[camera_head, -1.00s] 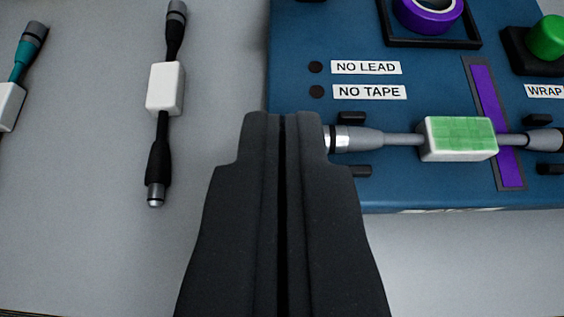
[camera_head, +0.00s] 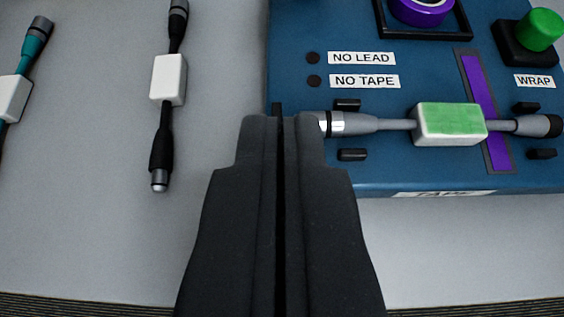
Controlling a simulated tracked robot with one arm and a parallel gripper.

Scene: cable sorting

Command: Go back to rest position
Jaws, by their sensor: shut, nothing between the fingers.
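My gripper (camera_head: 281,122) is shut and empty, its dark fingers pressed together and pointing up the picture. It is in front of the left edge of a blue station (camera_head: 330,182). A grey cable (camera_head: 395,124) with a white box covered by green on top (camera_head: 449,122) lies across the station, between small black posts. Its left metal end shows just right of my fingertips. The fingers hide whatever lies behind them, and I cannot tell how high they are above the station.
A black cable with a white box (camera_head: 168,80) and a teal cable (camera_head: 37,43) lie on the grey table at left. The station carries purple tape (camera_head: 422,10), a purple strip (camera_head: 477,75), a green button (camera_head: 540,32) and NO LEAD, NO TAPE and WRAP labels. The table front is clear.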

